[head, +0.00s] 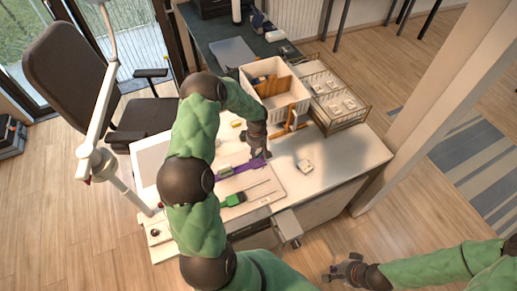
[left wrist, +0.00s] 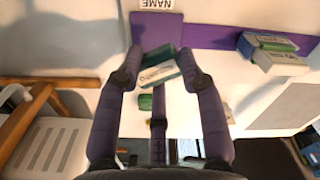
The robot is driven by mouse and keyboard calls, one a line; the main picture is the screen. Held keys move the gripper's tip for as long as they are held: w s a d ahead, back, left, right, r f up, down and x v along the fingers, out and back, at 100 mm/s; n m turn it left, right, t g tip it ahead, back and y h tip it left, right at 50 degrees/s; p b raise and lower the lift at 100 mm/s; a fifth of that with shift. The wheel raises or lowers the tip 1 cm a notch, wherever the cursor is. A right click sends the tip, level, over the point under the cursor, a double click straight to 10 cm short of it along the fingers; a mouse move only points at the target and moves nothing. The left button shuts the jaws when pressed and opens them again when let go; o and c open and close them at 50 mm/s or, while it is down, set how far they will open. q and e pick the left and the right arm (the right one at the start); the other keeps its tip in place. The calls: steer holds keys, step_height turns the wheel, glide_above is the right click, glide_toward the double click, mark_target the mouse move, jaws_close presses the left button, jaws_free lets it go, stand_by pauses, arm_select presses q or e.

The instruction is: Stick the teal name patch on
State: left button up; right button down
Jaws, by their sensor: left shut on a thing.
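My left gripper (head: 258,154) is over the white worktable, at the right end of a purple strip (head: 238,169). In the left wrist view, its two dark fingers (left wrist: 165,68) are on either side of a dark teal patch with a white printed label (left wrist: 158,74), and are shut on it. The patch's lettering is too small to read. Behind it is the purple strip (left wrist: 215,33), with a white NAME label (left wrist: 157,4) upside down at the top edge.
A white bin (head: 262,102) and a wire basket (head: 343,112) with pale items stand at the table's back. A small white item (head: 305,166) lies right of my left gripper. A green-and-black piece (head: 234,200) lies nearer.

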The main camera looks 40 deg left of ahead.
mark_target(257, 162)
arm_select(q)
steer(key=shift+f+b, duration=0.55)
steer(key=shift+f, duration=1.2)
steer(key=shift+f+b, duration=1.2)
steer(key=shift+b, duration=0.05)
steer(key=shift+f+b, duration=0.25)
steer(key=shift+b, duration=0.05)
steer(key=o, duration=0.8)
steer(key=o, duration=0.3)
steer(key=shift+o, duration=0.2)
steer(key=shift+r, duration=0.1)
